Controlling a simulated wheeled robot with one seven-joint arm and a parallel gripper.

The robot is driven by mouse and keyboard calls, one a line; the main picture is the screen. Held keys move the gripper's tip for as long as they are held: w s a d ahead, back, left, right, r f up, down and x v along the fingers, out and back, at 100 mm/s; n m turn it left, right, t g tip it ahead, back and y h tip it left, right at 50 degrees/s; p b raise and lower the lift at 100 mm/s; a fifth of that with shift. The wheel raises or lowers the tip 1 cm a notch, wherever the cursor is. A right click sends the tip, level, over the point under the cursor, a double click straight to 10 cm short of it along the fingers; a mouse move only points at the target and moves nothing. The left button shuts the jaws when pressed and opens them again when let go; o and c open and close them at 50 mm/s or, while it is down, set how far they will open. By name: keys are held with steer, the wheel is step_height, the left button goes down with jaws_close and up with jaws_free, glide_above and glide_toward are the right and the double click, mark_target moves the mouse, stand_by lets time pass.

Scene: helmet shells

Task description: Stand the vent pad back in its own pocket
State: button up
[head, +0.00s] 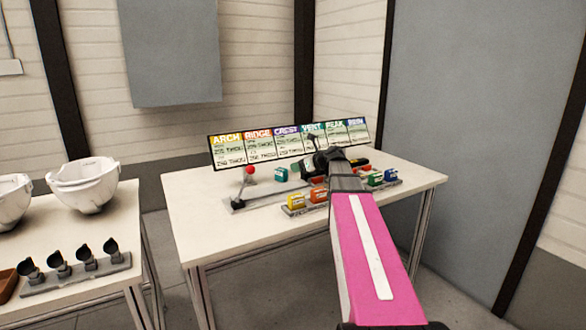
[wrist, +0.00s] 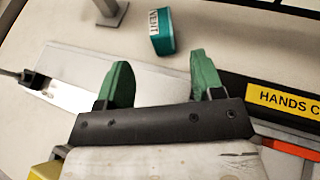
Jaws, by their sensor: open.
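The vent pad (wrist: 163,36) is a small teal block marked VENT. In the wrist view it lies on the table just beyond my fingertips, with its lettering turned sideways. In the head view the vent pad (head: 281,174) is left of my gripper (head: 310,168). My gripper (wrist: 160,78) has two green fingers spread apart with nothing between them. The pad rack (head: 290,212) holds yellow, orange, green and blue pads along the table's front. My arm covers the middle of the rack, so the vent pad's pocket cannot be made out.
A lever with a red knob (head: 249,171) stands at the table's left, by a flat metal strip (head: 272,198). A black bar with a yellow HANDS label (wrist: 285,100) is right of my fingers. A card board (head: 288,143) stands behind. White shells (head: 86,184) sit on the left table.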

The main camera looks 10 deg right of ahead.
mark_target(283, 169)
steer(key=shift+o, duration=0.5)
steer(key=shift+s+d+r, duration=0.1)
steer(key=shift+s+d, duration=0.05)
steer(key=shift+s, duration=0.05)
steer(key=shift+w+a+f, duration=0.2)
steer(key=shift+w+a, duration=0.1)
steer(key=shift+w, duration=0.15)
steer(key=x, duration=0.6)
steer(key=shift+a, duration=0.1)
steer(key=shift+x, duration=2.85)
steer(key=shift+s+f, duration=0.1)
steer(key=shift+f, duration=0.05)
steer(key=c, duration=1.1)
